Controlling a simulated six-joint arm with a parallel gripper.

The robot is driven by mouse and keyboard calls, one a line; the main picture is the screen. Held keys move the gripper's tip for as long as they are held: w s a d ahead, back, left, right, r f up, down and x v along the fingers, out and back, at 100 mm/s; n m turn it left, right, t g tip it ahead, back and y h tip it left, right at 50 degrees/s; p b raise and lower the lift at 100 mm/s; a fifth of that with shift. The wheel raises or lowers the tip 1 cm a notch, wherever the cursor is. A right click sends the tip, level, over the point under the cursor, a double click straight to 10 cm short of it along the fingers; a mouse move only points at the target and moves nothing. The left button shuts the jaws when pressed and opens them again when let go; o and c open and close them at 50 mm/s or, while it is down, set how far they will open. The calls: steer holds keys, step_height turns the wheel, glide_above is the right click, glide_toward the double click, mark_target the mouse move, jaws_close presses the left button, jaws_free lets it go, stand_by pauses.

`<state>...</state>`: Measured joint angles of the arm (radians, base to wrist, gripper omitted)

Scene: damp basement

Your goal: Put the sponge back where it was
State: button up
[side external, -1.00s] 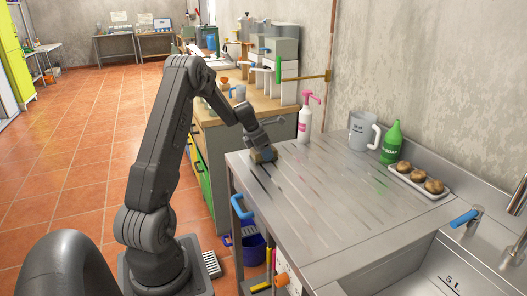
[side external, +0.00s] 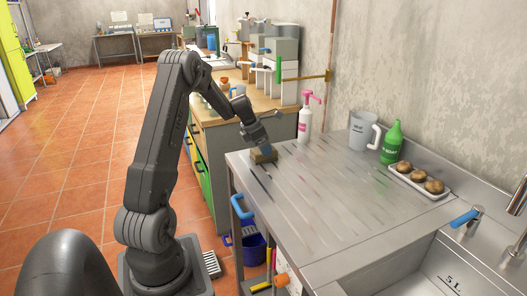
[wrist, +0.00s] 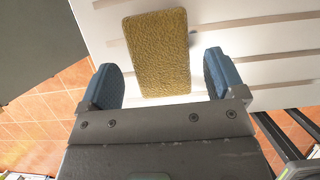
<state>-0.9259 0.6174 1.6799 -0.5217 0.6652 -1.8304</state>
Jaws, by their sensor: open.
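The sponge (side external: 263,156) is a yellow-brown block lying flat on the steel drainboard (side external: 320,200), near its far left corner. My gripper (side external: 267,147) is just above the sponge and tilted. In the wrist view the sponge (wrist: 157,50) shows between and beyond the two blue fingers of my gripper (wrist: 160,62), with a gap on each side. My gripper is open and holds nothing.
A pink-topped pump bottle (side external: 304,122) stands close behind the sponge. A grey jug (side external: 362,132), a green soap bottle (side external: 391,143) and a tray of brown round items (side external: 432,194) stand along the wall. The drainboard's middle is clear; the sink (side external: 430,270) is at front right.

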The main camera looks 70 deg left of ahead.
steer(key=v, duration=0.9)
steer(key=d+r+m, duration=0.4)
steer(key=d+m, duration=0.4)
steer(key=d, duration=0.5)
steer(key=d+r+m, duration=0.5)
steer(key=d+m, duration=0.4)
steer(key=d, duration=0.3)
steer(key=s+d+f+m+t, duration=0.1)
steer(key=s+d+m, duration=1.4)
steer(key=m, duration=0.4)
steer(key=shift+d+f, duration=0.2)
steer(key=shift+d, duration=0.25)
